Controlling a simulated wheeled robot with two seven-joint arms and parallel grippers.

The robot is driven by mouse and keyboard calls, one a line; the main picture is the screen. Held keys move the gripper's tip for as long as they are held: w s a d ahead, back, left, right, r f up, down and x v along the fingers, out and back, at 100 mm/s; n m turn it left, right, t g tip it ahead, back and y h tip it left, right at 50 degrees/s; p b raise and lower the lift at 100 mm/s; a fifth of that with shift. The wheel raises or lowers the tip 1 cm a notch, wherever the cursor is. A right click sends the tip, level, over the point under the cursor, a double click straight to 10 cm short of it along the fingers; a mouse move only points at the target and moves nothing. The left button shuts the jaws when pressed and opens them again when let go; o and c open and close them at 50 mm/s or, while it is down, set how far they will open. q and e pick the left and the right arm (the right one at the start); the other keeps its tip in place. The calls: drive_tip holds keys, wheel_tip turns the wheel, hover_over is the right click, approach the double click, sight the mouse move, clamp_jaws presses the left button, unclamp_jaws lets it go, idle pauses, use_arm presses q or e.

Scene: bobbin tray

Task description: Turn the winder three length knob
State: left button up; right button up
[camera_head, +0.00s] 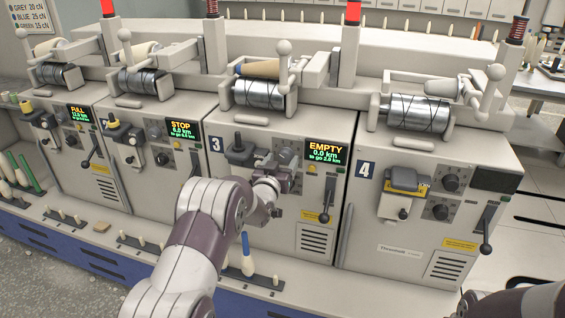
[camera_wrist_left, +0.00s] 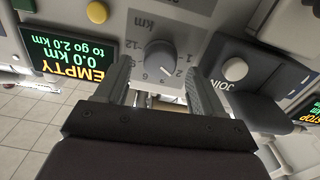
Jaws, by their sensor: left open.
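Winder three (camera_head: 230,215) carries a label "3" and a display (camera_head: 325,152) reading EMPTY, 0.0 km, to go 2.0 km. Its length knob (camera_wrist_left: 161,57) is a round grey knob with a white pointer line on a plate marked km, in the left wrist view. My left gripper (camera_head: 284,166) is at the front panel of winder three in the head view. In the wrist view its two open fingers (camera_wrist_left: 158,78) stand on either side of the knob; I cannot tell whether they touch it. My right gripper is out of view.
Winder four (camera_head: 405,245) stands to the right, with its own knobs and a dark display. Winder two (camera_head: 180,172), showing STOP, is to the left. A black lever (camera_head: 325,205) is right of my gripper. A blue-tipped spindle (camera_head: 247,255) stands on the ledge below.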

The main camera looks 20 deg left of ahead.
use_arm(q)
drive_tip(key=shift+w+d+f, duration=0.1)
drive_tip(key=shift+w, duration=0.35)
drive_tip(key=c, duration=1.1)
drive_tip(key=shift+o, duration=0.2)
